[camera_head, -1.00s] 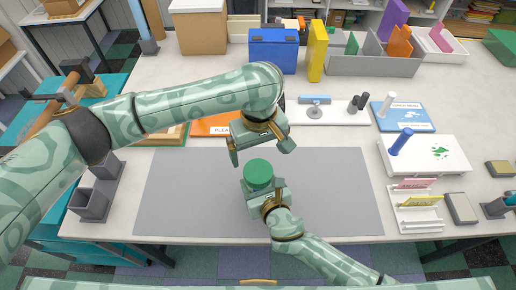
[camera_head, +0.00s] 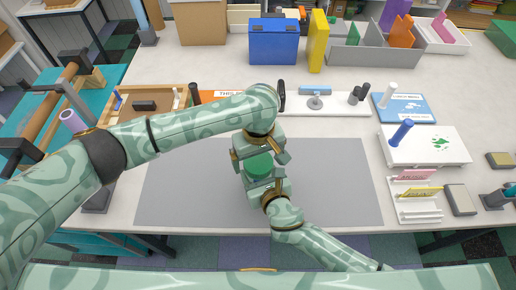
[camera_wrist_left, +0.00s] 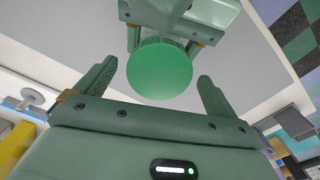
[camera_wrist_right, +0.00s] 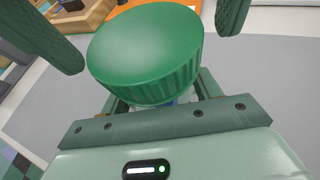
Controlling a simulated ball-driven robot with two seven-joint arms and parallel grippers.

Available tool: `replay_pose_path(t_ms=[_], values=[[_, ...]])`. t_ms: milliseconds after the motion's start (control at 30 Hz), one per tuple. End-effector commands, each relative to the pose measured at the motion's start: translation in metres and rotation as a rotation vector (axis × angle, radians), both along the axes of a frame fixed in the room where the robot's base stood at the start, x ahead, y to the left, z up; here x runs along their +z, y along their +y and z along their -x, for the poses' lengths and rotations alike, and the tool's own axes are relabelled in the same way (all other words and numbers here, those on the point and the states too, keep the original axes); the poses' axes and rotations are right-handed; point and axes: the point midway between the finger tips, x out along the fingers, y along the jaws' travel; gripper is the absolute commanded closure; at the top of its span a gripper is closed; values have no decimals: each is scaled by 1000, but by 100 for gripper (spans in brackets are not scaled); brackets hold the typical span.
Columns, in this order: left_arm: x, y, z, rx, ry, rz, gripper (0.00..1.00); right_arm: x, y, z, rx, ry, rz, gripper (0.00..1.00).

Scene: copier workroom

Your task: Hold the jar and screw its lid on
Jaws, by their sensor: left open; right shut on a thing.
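The green ribbed lid (camera_head: 259,166) sits on top of the jar, above my right gripper; it also shows in the left wrist view (camera_wrist_left: 159,68) and large in the right wrist view (camera_wrist_right: 145,50). The jar is almost wholly hidden under the lid and between the jaws of my right gripper (camera_head: 264,183), which is shut on it over the grey mat. Whether the lid's thread is engaged I cannot tell. My left gripper (camera_head: 260,158) is open over the lid, a finger on either side. In both wrist views these fingers stand apart from the lid's rim.
The grey mat (camera_head: 170,190) is otherwise clear. Behind it stand a blue box (camera_head: 273,42), a yellow binder (camera_head: 317,42) and a grey organizer (camera_head: 355,60). A wooden tray (camera_head: 155,92) lies beyond my left forearm. White stands and a white case (camera_head: 425,147) are at the right.

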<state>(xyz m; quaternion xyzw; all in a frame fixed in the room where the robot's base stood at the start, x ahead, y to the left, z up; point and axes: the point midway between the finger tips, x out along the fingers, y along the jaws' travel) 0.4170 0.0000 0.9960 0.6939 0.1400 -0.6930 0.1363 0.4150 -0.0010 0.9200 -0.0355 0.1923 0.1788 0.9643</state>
Motion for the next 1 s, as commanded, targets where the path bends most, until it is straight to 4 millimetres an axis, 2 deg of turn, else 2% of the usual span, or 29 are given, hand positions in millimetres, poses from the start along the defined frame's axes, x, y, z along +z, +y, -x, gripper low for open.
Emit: replay_pose_path(t_ms=[367, 500, 533, 567, 767, 867, 1000], values=[[-5, 0, 0, -1, -1, 0, 5, 1, 0, 0, 0, -1, 0, 100], [-5, 0, 0, -1, -1, 0, 44, 1, 0, 0, 0, -1, 0, 100], [-5, 0, 0, -1, -1, 0, 53, 1, 0, 0, 0, -1, 0, 100], [-5, 0, 0, -1, -1, 0, 56, 1, 0, 0, 0, -1, 0, 100], [-5, 1, 0, -22, 0, -1, 56, 0, 0, 0, -1, -1, 0, 100], [-5, 1, 0, -163, -1, -2, 56, 0, 0, 0, -1, -1, 0, 100], [-5, 1, 0, -497, 1, -1, 56, 0, 0, 0, -1, 0, 0, 100]])
